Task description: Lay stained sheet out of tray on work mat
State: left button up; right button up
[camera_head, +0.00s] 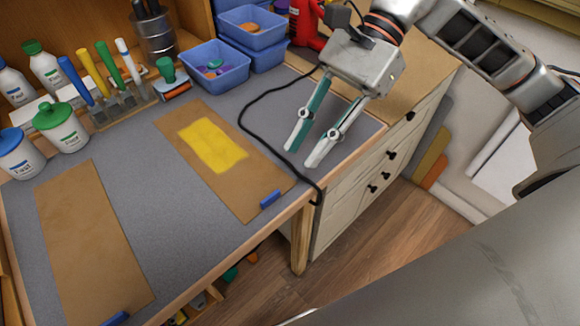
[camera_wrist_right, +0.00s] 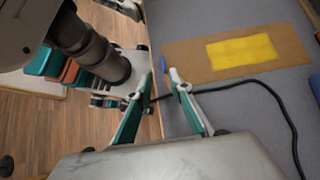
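A brown rectangular panel (camera_head: 240,195) with a yellow patch (camera_head: 212,145) lies flat on the grey work surface (camera_head: 150,215), with a blue tab at its near end. The yellow patch also shows in the right wrist view (camera_wrist_right: 243,50). I cannot tell whether the patch is a stain or a separate sheet. A second, plain brown panel (camera_head: 90,240) lies to the left, also with a blue tab. My right gripper (camera_head: 302,156) is open and empty, to the right of the yellow-patched panel and apart from it. My left gripper is not in view.
A black cable (camera_head: 243,115) runs between the patched panel and my right gripper, over the table edge. Blue bins (camera_head: 215,68), a rack of coloured tubes (camera_head: 105,85) and white bottles (camera_head: 62,128) stand along the back. The grey strip between the panels is clear.

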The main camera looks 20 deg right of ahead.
jog(key=shift+v, duration=1.55)
